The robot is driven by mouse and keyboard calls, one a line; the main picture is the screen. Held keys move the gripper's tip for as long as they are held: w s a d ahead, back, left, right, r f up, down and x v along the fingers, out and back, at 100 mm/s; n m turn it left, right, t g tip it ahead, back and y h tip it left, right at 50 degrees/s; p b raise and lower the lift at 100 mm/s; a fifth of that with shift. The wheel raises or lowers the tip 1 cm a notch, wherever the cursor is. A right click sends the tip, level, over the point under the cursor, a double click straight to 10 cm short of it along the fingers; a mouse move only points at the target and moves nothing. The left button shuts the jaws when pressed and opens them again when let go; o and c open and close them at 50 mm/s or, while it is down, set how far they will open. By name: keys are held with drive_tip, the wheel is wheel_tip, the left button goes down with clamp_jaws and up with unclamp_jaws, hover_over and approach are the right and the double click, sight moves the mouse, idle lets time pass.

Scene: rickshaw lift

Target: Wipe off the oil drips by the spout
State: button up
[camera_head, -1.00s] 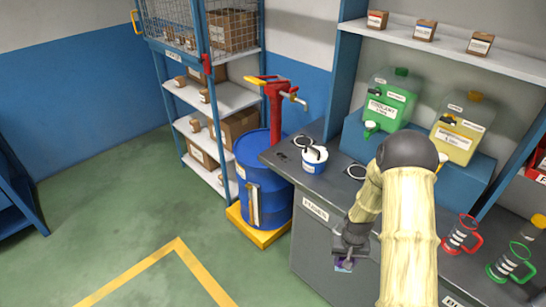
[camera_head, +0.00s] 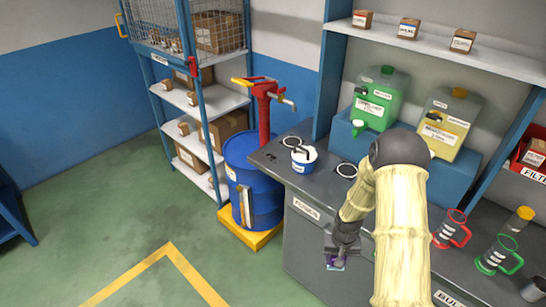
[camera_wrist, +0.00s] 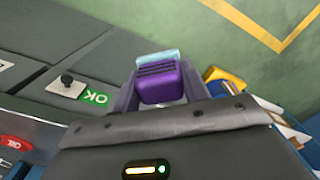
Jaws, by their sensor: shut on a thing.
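A purple ridged block with a light-blue edge (camera_wrist: 160,80) is held between the fingers of my gripper (camera_wrist: 163,88). In the head view my gripper (camera_head: 338,262) is at the counter's front edge, with a small bit of the purple block (camera_head: 335,264) showing below it. The red hand pump (camera_head: 264,110) stands on a blue drum (camera_head: 253,180), and its spout (camera_head: 288,103) points right toward the counter. Small dark spots (camera_head: 269,156) lie on the grey counter corner below and left of the spout; I cannot tell for sure that they are oil.
Green (camera_head: 380,100) and yellow (camera_head: 442,124) jugs stand behind. Red (camera_head: 452,230) and green (camera_head: 497,256) handled jugs are at right. The floor at left is open.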

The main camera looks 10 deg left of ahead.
drive_tip(key=shift+f, duration=0.1)
drive_tip(key=s+f, duration=0.4)
drive_tip(key=f, duration=1)
drive_tip(key=shift+f, duration=0.4)
drive_tip(key=shift+a, duration=0.1)
